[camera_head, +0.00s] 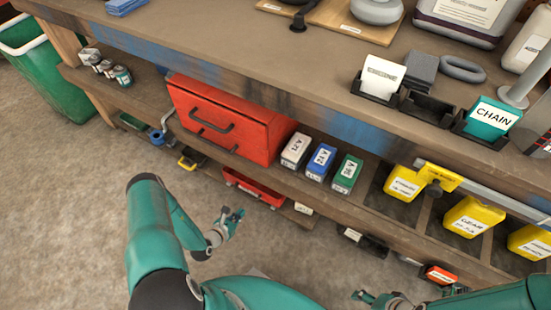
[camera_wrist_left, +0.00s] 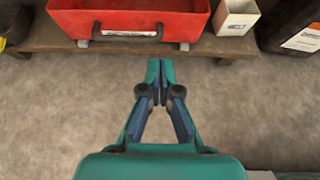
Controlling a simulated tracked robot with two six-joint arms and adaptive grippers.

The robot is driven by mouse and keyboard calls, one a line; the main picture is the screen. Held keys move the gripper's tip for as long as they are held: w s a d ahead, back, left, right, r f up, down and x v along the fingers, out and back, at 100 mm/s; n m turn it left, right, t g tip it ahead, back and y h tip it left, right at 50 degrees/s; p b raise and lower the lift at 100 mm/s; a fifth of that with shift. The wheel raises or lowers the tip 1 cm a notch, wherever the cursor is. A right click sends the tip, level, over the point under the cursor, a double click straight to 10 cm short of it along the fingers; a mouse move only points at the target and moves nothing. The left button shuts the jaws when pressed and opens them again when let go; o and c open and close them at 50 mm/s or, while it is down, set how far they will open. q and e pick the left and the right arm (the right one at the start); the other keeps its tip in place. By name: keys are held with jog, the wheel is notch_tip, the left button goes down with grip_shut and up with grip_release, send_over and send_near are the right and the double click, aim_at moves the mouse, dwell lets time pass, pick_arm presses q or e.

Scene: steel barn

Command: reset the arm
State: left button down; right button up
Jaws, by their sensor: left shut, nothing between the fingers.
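My left gripper (camera_head: 232,217) is held over the bare floor in front of the workbench, with its arm folded at the left. In the left wrist view the left gripper (camera_wrist_left: 157,72) has its fingertips together with nothing between them, just short of the lower shelf's edge. My right gripper (camera_head: 364,296) shows only in part at the bottom of the head view; whether its fingers are open or shut is unclear.
A wooden workbench (camera_head: 215,45) runs across the back. Its shelf holds a red toolbox (camera_head: 215,125), several labelled boxes and yellow bins (camera_head: 473,216). A red open bin (camera_wrist_left: 130,18) sits low ahead of the left gripper. A green bin (camera_head: 45,75) stands far left. Floor at left is clear.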

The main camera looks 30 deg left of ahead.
pick_arm(q)
jog(key=d+r+m+g+h, duration=0.25)
jog(key=d+m+h, duration=0.2)
jog(key=d, duration=0.45)
jog(key=d+r+m+g+h, duration=0.2)
jog(key=d+r+m+h, duration=0.3)
jog(key=d, duration=0.5)
jog(key=s+d+r+m+g+y, duration=0.1)
jog(key=s+d+r+m+g, duration=0.2)
jog(key=s+m+g, duration=0.35)
jog(key=s+d+r+m+g+y, duration=0.1)
jog(key=s+d+r+m+g, duration=0.2)
jog(key=s+m, duration=0.55)
jog(key=w+r+m+t+y, duration=0.2)
jog(key=w+r+m+y, duration=0.15)
jog(key=w+m, duration=0.55)
notch_tip(320, 180, up, 22)
jog(key=s+m+p, duration=0.1)
jog(key=p, duration=1.9)
jog(key=shift+d+t+h+p, duration=0.2)
jog(key=shift+t+h+p, duration=0.1)
jog(key=shift+h+p, duration=0.1)
jog(key=shift+f, duration=0.15)
